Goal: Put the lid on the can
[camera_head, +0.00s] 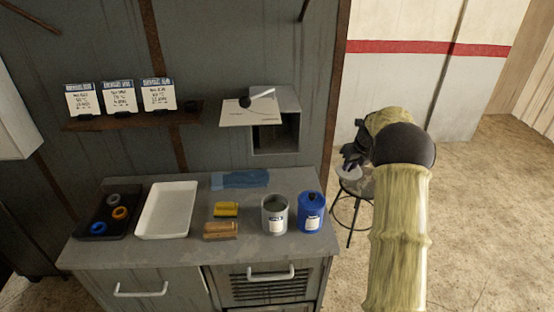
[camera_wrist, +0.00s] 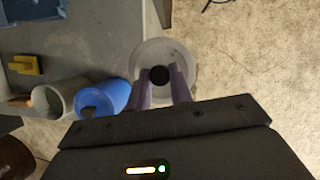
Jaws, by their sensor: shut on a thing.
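My gripper (camera_head: 350,158) is shut on a pale, translucent round lid (camera_head: 347,172), out past the right end of the counter. In the wrist view the fingers (camera_wrist: 160,86) close on the lid's black knob, and the lid's rim (camera_wrist: 180,50) spreads beyond them. A grey-white can (camera_head: 275,219) with a white label stands upright and open near the counter's right end; it also shows in the wrist view (camera_wrist: 62,95). A closed blue can (camera_head: 311,216) stands just right of it. The lid is apart from both cans.
A stool (camera_head: 352,210) stands on the floor behind my gripper. A wall box (camera_head: 276,139) is above.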

